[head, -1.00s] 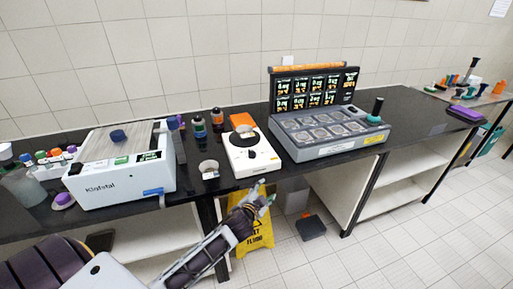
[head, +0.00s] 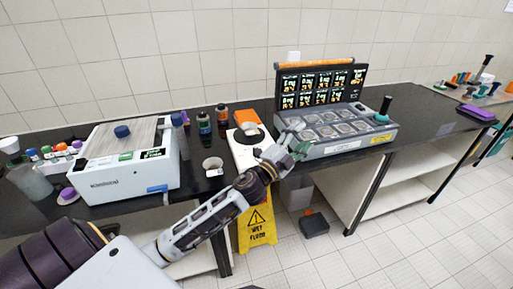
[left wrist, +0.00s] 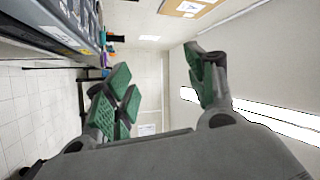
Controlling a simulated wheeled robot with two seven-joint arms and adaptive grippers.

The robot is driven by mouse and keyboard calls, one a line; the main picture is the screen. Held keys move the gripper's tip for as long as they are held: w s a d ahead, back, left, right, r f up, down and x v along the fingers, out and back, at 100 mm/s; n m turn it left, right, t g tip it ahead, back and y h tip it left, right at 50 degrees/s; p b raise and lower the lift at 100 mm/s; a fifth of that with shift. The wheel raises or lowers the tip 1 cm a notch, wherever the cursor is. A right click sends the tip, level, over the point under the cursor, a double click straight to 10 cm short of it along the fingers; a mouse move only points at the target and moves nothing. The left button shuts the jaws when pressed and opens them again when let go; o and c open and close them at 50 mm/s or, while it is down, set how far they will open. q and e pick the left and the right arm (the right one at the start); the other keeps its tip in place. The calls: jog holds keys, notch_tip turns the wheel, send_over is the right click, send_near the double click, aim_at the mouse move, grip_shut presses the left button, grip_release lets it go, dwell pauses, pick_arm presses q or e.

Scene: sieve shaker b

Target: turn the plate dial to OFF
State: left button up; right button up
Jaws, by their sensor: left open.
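The white plate device (head: 239,153) stands on the black bench in the head view, with a dark round plate (head: 249,136) on top. Its front part, where a dial could sit, is covered by my left gripper and wrist, so I cannot make out the dial or its setting. My left gripper (head: 290,148) is over the device's front right side, close to the grey unit. In the left wrist view the gripper (left wrist: 160,88) is open with green pads apart and nothing between them. My right gripper is not in view.
The white box machine (head: 125,182) and a small white cup (head: 212,167) are left. A yellow wet-floor sign (head: 258,228) stands below the bench edge.

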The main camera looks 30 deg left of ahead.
pick_arm(q)
jog(key=d+r+m+g+h, duration=0.4)
jog(key=d+m+g+h, duration=0.55)
jog(key=m, duration=0.75)
jog(key=a+f+m+g+y, duration=0.5)
jog(key=a+f+m+y, duration=0.15)
jog(key=a, duration=0.65)
jog(key=a+r+g+y, duration=0.1)
jog(key=a+y, duration=0.5)
jog(key=a, duration=1.1)
jog(key=shift+g+y, duration=0.3)
jog(key=shift+g, duration=0.15)
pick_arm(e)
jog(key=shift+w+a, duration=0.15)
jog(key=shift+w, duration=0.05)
pick_arm(q)
jog(key=shift+f, duration=0.1)
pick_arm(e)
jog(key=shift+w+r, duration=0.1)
